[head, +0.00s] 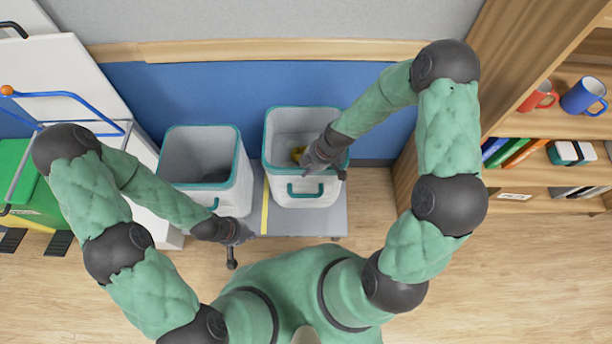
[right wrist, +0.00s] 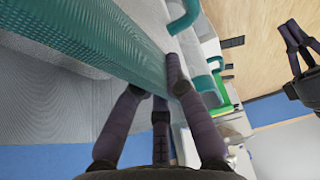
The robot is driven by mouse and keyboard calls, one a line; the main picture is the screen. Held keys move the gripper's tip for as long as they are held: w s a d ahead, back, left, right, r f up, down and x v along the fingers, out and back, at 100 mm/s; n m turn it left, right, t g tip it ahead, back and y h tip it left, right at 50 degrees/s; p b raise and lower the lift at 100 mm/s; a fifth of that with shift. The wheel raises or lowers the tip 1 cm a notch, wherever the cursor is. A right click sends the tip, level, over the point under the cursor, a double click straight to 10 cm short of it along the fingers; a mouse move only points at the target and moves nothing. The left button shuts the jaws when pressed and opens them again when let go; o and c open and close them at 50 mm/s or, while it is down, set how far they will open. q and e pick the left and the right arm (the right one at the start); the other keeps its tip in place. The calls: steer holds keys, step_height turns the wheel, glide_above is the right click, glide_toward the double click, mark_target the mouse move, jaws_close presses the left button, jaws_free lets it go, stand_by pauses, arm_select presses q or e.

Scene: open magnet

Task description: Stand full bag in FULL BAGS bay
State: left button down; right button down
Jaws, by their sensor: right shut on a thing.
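Two white bags with teal rims and handles stand side by side against the blue wall. The right bag (head: 296,190) stands on a grey platform (head: 325,222) and has something yellow-brown inside. The left bag (head: 232,195) stands left of the yellow line, with a dark interior. My left gripper (head: 240,248) is open and empty in front of the bags. No FULL BAGS label is readable.
A yellow line (head: 265,207) runs along the platform between the bags. A wooden shelf unit (head: 535,178) with mugs and books stands at the right. A blue-handled cart (head: 75,98) and a green bin (head: 30,185) are at the left. The wooden floor in front is clear.

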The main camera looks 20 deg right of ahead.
mark_target(306, 178)
steer(key=shift+w+f+b, duration=0.15)
steer(key=shift+f+b, duration=1.6)
steer(key=shift+f, duration=1.8)
steer(key=c, duration=1.3)
jaws_free()
steer(key=shift+f, duration=0.15)
